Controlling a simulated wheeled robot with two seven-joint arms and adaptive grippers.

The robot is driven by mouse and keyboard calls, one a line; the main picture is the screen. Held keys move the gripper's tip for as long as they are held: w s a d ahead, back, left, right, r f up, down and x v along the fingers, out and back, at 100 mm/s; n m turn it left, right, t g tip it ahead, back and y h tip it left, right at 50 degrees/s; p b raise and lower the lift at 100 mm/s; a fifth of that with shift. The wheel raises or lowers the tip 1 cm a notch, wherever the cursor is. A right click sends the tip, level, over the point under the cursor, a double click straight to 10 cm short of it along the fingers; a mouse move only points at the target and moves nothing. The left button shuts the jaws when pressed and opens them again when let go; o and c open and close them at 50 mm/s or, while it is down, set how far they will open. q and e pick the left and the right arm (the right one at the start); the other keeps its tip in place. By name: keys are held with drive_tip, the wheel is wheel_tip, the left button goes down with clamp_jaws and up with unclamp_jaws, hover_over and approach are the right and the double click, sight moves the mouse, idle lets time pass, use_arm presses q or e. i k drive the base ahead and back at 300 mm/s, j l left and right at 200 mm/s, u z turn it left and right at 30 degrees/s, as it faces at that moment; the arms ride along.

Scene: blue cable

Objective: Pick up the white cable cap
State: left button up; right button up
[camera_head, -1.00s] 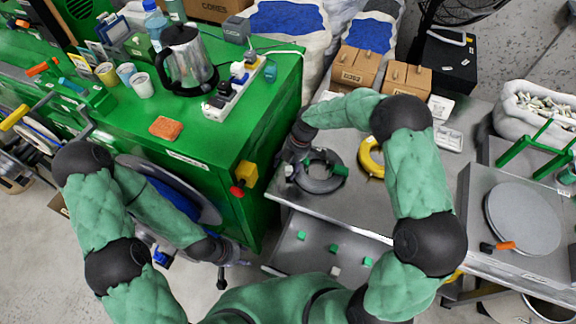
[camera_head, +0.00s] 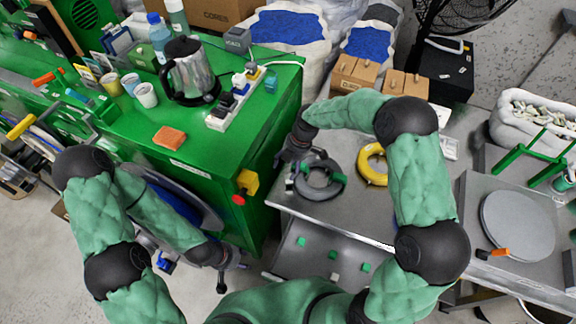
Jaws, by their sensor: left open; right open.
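A small white cap (camera_head: 335,277) lies on the lower grey shelf among several small green caps (camera_head: 301,241). My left gripper (camera_head: 222,284) hangs left of that shelf, beside the green cabinet, apart from the caps. It is open, with nothing visible in it. My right gripper (camera_head: 287,165) is open above the left end of the metal table (camera_head: 340,211), near a grey cable coil (camera_head: 322,186) with a green piece on it. The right gripper's fingers are small and partly hidden.
A yellow cable coil (camera_head: 372,178) lies behind my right arm. The green cabinet (camera_head: 222,165) carries a kettle (camera_head: 190,70), cups, a power strip (camera_head: 235,100) and an orange sponge (camera_head: 169,137). A yellow box with a red button (camera_head: 239,199) sticks out at its side. A round plate (camera_head: 518,224) stands at right.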

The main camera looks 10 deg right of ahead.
sight(334, 276)
drive_tip(key=k, duration=1)
